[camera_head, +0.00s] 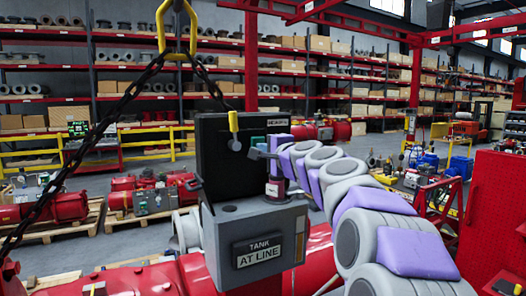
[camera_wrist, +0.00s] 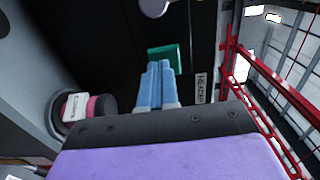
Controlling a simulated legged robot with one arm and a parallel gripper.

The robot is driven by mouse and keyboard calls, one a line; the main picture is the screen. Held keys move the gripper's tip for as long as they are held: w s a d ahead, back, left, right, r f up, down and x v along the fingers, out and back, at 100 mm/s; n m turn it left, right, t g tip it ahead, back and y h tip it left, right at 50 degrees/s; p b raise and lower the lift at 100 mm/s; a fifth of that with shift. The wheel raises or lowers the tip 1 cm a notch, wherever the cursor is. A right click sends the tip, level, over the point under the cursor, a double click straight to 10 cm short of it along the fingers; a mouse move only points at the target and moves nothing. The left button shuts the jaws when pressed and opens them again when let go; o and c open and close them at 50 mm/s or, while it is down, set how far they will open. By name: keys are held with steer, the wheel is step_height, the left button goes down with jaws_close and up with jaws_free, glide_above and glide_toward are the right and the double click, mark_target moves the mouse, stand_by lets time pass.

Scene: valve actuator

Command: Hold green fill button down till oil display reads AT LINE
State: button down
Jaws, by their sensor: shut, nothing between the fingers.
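The grey tank box (camera_head: 228,236) has a display (camera_head: 258,252) on its front that reads TANK, AT LINE. A dark upright panel (camera_head: 222,160) stands behind it. The green button (camera_head: 257,141) is on this panel and also shows in the wrist view (camera_wrist: 168,54). My gripper (camera_head: 254,152) is shut and empty, coming in from the right. In the wrist view its blue fingers (camera_wrist: 158,66) point at the green button and cover its lower left part. I cannot tell whether the fingertips touch or press it.
A red and black knob (camera_wrist: 100,106) with a white label sits left of my fingers. A HEADER label (camera_wrist: 202,89) is to their right. A yellow hook (camera_head: 177,28) with chains hangs at upper left. Red machinery (camera_head: 150,280) lies below the box.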

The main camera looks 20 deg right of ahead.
steer(key=s, duration=1.1)
steer(key=shift+d+r, duration=0.3)
steer(key=shift+d, duration=0.05)
